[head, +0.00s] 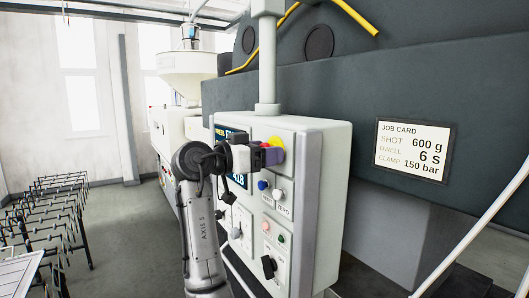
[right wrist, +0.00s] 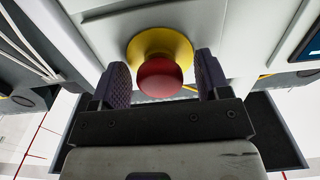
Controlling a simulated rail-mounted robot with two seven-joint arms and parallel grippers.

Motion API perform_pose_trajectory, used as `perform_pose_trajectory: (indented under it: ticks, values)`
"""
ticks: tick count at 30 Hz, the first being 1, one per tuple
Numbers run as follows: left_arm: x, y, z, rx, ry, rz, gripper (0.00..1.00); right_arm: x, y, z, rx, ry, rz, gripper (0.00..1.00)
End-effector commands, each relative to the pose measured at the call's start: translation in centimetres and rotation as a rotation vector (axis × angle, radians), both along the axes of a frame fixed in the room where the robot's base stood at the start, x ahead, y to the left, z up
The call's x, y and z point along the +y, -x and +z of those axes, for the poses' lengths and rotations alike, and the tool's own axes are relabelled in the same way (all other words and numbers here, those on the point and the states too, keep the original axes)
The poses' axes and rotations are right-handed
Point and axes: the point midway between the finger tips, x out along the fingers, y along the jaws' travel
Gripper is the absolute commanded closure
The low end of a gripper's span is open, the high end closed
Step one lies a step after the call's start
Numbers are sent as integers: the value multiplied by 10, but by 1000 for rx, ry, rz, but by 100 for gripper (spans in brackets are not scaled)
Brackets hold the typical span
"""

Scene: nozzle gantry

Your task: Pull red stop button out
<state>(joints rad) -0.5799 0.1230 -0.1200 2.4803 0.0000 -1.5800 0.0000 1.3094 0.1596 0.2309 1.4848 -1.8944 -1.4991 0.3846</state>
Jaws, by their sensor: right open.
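The red stop button (right wrist: 158,78) is a round mushroom head on a yellow round base (right wrist: 160,44), in the right wrist view. In the right wrist view the fingers (right wrist: 163,78) stand on either side of the red head, with visible gaps. My left gripper is not in view.
The white control box (head: 325,190) also carries a blue knob (head: 263,185), small buttons and a black switch (head: 268,267) below the gripper. A dark screen (head: 237,181) is beside my wrist. A job card (head: 413,150) hangs right. Wire racks (head: 60,205) stand left on the floor.

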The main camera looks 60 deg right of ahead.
Motion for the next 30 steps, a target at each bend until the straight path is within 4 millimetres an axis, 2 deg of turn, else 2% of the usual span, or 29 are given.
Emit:
perform_pose_trajectory:
  ticks: [2, 23, 26, 30]
  values:
    - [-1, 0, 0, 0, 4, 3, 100, 0, 0, 0, 0, 0, 0, 30]
    - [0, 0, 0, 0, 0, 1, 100, 0, 0, 0, 0, -1, 0, 97]
    - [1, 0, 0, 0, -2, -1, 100, 2, -1, 0, 0, 0, 1, 99]
    - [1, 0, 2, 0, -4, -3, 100, 14, -8, 1, 1, 0, 1, 99]
